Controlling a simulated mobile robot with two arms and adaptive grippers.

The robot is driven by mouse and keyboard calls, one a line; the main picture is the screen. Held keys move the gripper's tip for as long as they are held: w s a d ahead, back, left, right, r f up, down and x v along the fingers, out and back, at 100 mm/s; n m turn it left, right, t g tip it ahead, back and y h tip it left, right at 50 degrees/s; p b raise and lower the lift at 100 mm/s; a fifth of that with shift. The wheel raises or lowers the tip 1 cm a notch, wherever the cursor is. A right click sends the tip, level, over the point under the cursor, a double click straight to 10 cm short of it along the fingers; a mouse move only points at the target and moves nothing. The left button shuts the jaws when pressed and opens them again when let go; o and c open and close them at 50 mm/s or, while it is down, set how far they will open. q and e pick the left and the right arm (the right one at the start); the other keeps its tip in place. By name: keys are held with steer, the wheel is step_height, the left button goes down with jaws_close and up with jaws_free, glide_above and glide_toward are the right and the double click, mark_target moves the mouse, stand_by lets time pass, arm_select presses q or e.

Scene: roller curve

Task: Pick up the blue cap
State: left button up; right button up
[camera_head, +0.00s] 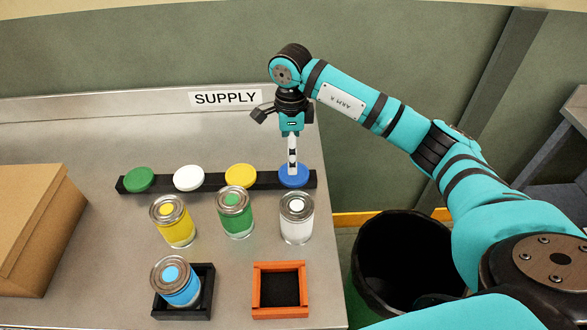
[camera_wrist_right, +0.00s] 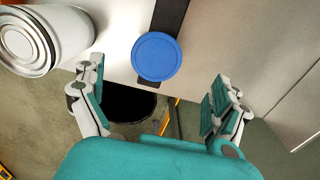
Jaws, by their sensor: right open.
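The blue cap (camera_head: 294,176) lies at the right end of a black rail on the metal table. It also shows as a blue disc in the right wrist view (camera_wrist_right: 156,56), ahead of the fingers. My right gripper (camera_head: 292,160) hangs over the blue cap in the head view, partly covering it. In the right wrist view the right gripper (camera_wrist_right: 158,108) is open, its two fingers wide apart with nothing between them. Whether a fingertip touches the cap cannot be told. My left gripper is not in view.
Green (camera_head: 139,179), white (camera_head: 189,177) and yellow (camera_head: 241,176) caps share the rail (camera_head: 214,181). A blue can sits in a black frame; the orange frame (camera_head: 280,267) is empty. A cardboard box (camera_head: 35,225) is left, a bin (camera_head: 405,250) right.

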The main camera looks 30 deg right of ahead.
steer(key=shift+s+f+p, duration=0.15)
steer(key=shift+f+p, duration=0.25)
steer(key=shift+f, duration=0.5)
steer(key=f+p, duration=0.2)
steer(key=f, duration=0.1)
steer(key=shift+s+d+f, duration=0.15)
steer(key=shift+s+f, duration=0.05)
steer(key=shift+f, duration=0.45)
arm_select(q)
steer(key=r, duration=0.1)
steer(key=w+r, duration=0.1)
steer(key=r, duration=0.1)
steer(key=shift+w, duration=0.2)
arm_select(e)
steer(key=shift+f, duration=0.2)
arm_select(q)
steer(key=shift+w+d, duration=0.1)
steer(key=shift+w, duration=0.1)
arm_select(e)
steer(key=c, duration=0.8)
